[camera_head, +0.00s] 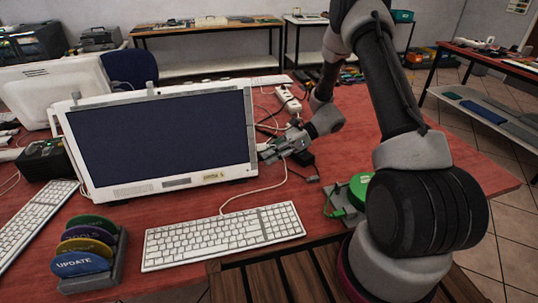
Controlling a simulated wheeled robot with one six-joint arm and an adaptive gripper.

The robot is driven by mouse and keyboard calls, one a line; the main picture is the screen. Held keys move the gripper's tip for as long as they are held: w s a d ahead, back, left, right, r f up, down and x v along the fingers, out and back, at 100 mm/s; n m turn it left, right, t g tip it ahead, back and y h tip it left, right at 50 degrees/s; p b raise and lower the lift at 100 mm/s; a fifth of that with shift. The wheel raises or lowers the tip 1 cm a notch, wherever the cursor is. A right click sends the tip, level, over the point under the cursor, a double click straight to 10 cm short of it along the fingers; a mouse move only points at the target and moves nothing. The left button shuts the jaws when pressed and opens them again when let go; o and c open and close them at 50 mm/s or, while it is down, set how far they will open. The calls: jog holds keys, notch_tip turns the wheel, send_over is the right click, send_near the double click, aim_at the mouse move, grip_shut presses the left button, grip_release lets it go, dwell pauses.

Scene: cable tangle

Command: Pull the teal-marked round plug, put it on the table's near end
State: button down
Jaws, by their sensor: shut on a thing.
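My gripper (270,152) is low over the red table, just right of the monitor's lower right corner. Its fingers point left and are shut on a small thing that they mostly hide. I cannot make out a teal mark or a round plug shape there. A white power strip (288,101) lies behind the gripper, with dark cables beside it. A dark block (303,158) sits just right of the fingers; I cannot tell whether it touches them. A small grey connector (312,179) lies on the table nearer to me.
The monitor (160,140) stands close on the gripper's left. A white keyboard (224,236) lies in front, its cable running towards the gripper. A green round thing on a grey stand (334,200) is beside my arm.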

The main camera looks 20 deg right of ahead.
jog(key=shift+d, duration=1.4)
jog(key=c, duration=2)
grip_release()
grip_shut()
jog(key=w+d+r+t, duration=0.1)
jog(key=d, duration=0.2)
jog(key=d+r+m+t+h, duration=0.1)
jog(key=d+r, duration=0.1)
jog(key=d, duration=0.1)
jog(key=w+d+r+m+t+h, duration=0.1)
jog(key=d+r, duration=0.1)
jog(key=d, duration=0.1)
jog(key=shift+w+d, duration=0.3)
jog(key=shift+d, duration=0.05)
jog(key=w+d+r+m+t+h, duration=0.15)
jog(key=d+m+t+h, duration=0.3)
jog(key=d, duration=0.55)
jog(key=w+d+r+m+t+h, duration=0.1)
jog(key=w+d+m+t+h, duration=0.15)
jog(key=d+m, duration=0.5)
jog(key=shift+s+d+f+m+h, duration=0.4)
jog(key=shift+d+f+h, duration=0.35)
jog(key=shift+d+f, duration=0.75)
jog(key=shift+s+d+f+m+h, duration=0.4)
jog(key=shift+d+f+h, duration=0.5)
jog(key=shift+f, duration=1.15)
jog(key=shift+s+d+f+m+h, duration=0.4)
jog(key=shift+d+f+h, duration=0.25)
jog(key=shift+d+f, duration=0.9)
